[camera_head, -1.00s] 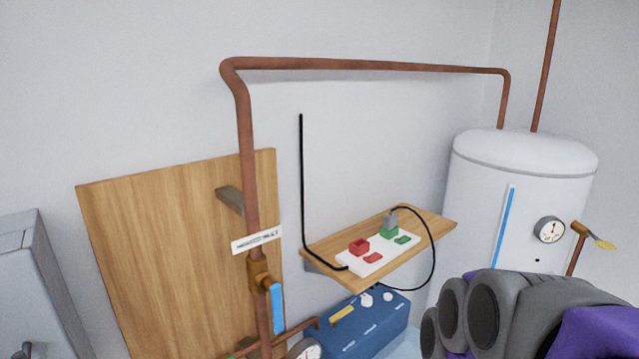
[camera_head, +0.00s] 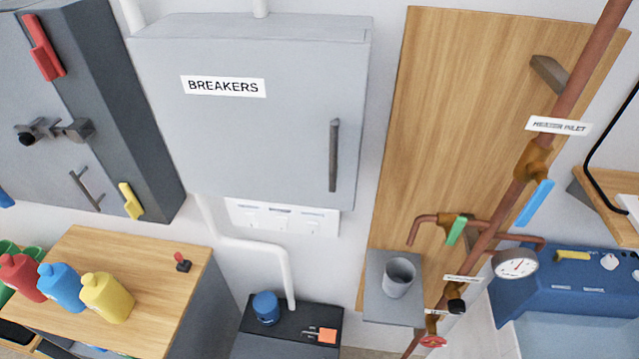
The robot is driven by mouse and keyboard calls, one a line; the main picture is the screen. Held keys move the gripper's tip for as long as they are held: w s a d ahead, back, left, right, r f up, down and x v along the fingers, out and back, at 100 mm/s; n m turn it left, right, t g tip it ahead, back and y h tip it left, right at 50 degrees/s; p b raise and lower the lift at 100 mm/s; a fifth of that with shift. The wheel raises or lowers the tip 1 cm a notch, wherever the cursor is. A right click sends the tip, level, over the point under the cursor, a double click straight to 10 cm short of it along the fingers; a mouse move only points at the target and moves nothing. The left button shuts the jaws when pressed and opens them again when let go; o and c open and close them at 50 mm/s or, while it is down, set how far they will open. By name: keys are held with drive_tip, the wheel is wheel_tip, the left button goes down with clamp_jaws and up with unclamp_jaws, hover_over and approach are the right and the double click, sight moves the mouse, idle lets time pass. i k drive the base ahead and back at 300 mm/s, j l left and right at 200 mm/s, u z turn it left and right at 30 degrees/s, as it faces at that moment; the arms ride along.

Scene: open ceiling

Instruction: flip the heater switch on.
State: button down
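No switch labelled as the heater switch can be made out. A grey wall box labelled BREAKERS (camera_head: 258,120) hangs in the upper middle, its door shut, with a dark vertical handle (camera_head: 334,155) on the right. Below it is a white wall panel (camera_head: 282,216) with small switch-like parts; their labels are too small to read, and I cannot tell their positions. The water heater is outside the current view. My gripper is not in view.
A wooden counter (camera_head: 150,258) with red, blue and yellow bottles (camera_head: 105,297) stands at lower left. A grey cabinet (camera_head: 140,110) is at upper left. Copper pipes (camera_head: 505,212) with valves and a gauge (camera_head: 515,264) run along the right, beside a blue unit (camera_head: 570,285).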

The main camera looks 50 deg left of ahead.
sight(250, 218)
drive_tip(key=u, duration=2.2)
